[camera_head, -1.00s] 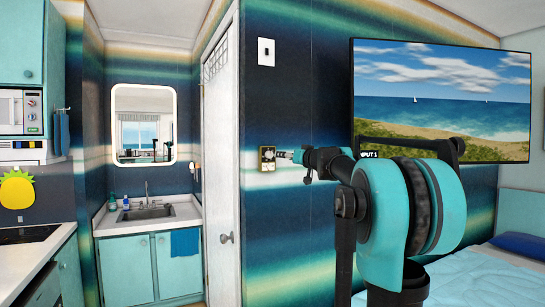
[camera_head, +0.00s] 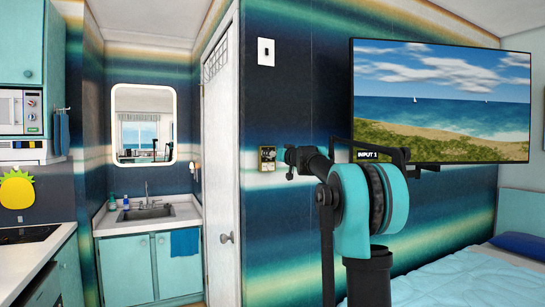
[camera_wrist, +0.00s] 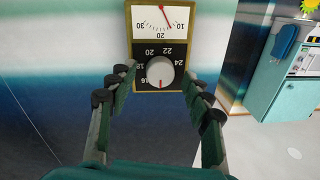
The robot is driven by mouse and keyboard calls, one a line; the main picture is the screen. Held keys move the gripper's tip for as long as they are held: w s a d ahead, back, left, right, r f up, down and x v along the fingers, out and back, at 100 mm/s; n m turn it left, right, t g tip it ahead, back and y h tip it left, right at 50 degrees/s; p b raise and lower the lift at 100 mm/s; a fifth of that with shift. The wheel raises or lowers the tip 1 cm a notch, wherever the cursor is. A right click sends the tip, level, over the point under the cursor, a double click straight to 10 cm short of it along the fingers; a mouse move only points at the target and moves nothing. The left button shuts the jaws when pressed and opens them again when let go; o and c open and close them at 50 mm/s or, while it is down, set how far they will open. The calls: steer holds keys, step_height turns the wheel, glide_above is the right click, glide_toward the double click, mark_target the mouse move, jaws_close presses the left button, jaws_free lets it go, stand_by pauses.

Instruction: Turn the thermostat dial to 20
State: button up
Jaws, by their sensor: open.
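The thermostat (camera_wrist: 160,45) is a gold-edged box on the wall, and it also shows in the head view (camera_head: 267,158). Its upper white gauge has a red needle near 10. Below is a black dial plate with numbers from 16 to 24 and a round white knob (camera_wrist: 160,71). The knob's red mark points to the bottom of the picture, below the 16 and not at 20. My gripper (camera_wrist: 160,79) is open, with one finger on each side of the knob. Gaps show between fingers and knob; contact with the plate cannot be told.
A light switch (camera_head: 266,52) is on the wall above the thermostat. A white door (camera_head: 221,165) stands to its left and a television (camera_head: 441,100) hangs to its right. A bed (camera_head: 470,275) is at the lower right. The wall around the thermostat is clear.

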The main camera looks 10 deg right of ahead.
steer(key=shift+c, duration=0.5)
jaws_close()
steer(key=shift+m, duration=0.4)
steer(key=shift+s+a+f+m+t+h, duration=0.1)
steer(key=shift+m+t+h, duration=0.2)
steer(key=shift+m, duration=4.75)
steer(key=shift+w+f+m+t+h, duration=0.1)
steer(key=shift+m+h, duration=0.25)
steer(key=shift+m, duration=4.65)
steer(key=shift+s+a+m+t+h, duration=0.1)
steer(key=shift+m+t+h, duration=0.2)
steer(key=shift+m, duration=5.05)
